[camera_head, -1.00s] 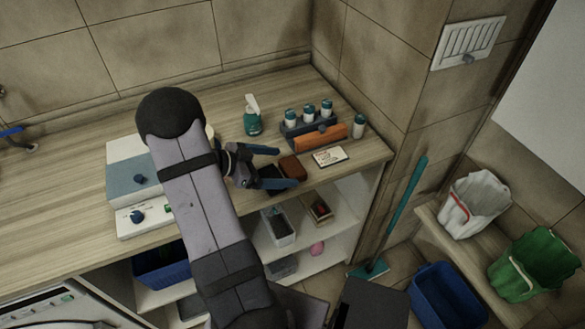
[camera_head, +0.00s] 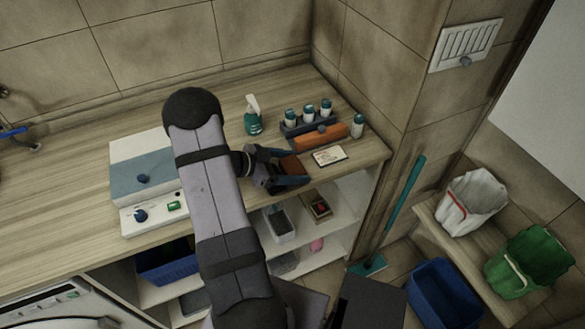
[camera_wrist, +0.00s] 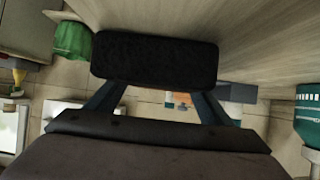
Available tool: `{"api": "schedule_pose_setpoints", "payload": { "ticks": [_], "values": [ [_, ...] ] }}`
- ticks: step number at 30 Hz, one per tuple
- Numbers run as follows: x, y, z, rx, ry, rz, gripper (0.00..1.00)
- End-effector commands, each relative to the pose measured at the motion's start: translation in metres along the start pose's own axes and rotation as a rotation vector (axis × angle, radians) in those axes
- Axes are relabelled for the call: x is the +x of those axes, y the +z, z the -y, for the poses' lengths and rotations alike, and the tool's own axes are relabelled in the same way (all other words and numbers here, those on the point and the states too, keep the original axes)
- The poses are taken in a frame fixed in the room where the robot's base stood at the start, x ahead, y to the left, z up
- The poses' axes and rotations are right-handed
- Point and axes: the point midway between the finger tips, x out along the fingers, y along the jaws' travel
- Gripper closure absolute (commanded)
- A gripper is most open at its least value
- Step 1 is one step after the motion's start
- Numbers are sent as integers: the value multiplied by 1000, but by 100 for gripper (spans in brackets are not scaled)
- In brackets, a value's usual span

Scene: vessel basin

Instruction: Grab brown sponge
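The brown sponge (camera_head: 292,166) lies on the wooden counter near its front edge, left of the white card. My gripper (camera_head: 288,167) is low over the counter, with its blue-grey fingers apart, one on the far side of the sponge and one on the near side. The sponge is partly hidden by the fingers. In the wrist view a dark rounded block (camera_wrist: 155,62), which looks like the sponge in shadow, spans the space at my fingertips (camera_wrist: 158,100). I cannot tell whether the fingers touch it.
A white card (camera_head: 329,156), an orange block (camera_head: 318,138), a rack with white-and-blue bottles (camera_head: 308,111) and a spray bottle (camera_head: 253,118) stand close by. A grey-and-white box (camera_head: 148,180) is to the left. The wall (camera_head: 270,40) is behind; shelves are below the counter.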

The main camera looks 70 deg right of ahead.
Motion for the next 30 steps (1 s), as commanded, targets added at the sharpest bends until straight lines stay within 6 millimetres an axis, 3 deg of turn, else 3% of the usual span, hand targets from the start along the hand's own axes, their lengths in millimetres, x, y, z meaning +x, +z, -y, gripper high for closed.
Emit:
{"api": "schedule_pose_setpoints", "payload": {
  "ticks": [1, 3, 20, 30],
  "values": [
    [0, 0, 0, 0, 0, 0, 39],
    [0, 0, 0, 0, 0, 0, 51],
    [-3, -5, 0, 0, 0, 0, 52],
    [-18, -32, 1, 4, -1, -1, 52]
  ]
}}
